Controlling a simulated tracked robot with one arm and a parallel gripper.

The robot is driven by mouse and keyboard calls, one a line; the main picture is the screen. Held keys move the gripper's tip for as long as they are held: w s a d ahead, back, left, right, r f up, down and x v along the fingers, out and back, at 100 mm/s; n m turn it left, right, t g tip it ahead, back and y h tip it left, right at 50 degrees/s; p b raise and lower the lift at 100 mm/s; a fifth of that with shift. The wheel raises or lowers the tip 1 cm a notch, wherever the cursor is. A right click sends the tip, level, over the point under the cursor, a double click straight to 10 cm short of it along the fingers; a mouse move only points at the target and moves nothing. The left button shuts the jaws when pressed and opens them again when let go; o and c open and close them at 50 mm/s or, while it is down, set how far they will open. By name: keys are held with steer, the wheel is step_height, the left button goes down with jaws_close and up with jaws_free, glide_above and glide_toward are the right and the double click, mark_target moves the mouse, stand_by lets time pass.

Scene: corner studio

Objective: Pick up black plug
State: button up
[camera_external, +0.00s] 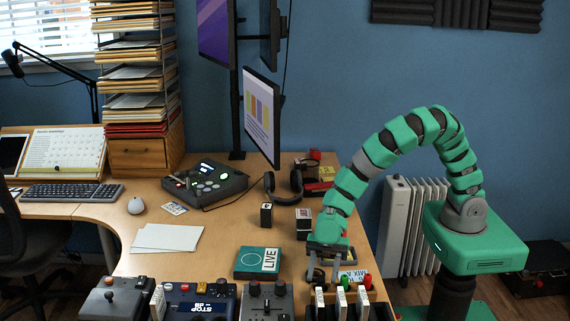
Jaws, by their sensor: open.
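My green arm reaches down from the right, and my gripper (322,274) is open above the front right part of the desk. Its fingers point down, just behind a rack of small upright items. Nothing shows clearly between the fingers. A small black block-shaped item (266,216) with a pale mark on top stands on the desk, behind and left of my gripper. It may be the black plug, but it is too small to be certain. My gripper is well apart from it.
A teal "LIVE" box (257,262) lies left of my gripper. A dark box (303,223) and headphones (284,187) are behind. Desk around the papers (167,237) is mostly clear.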

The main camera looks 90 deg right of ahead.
steer(key=b+x, duration=0.1)
steer(key=x, duration=0.3)
steer(key=shift+f, duration=0.25)
steer(key=shift+a, duration=0.3)
steer(key=shift+w, duration=0.1)
jaws_close()
steer(key=shift+r, duration=0.15)
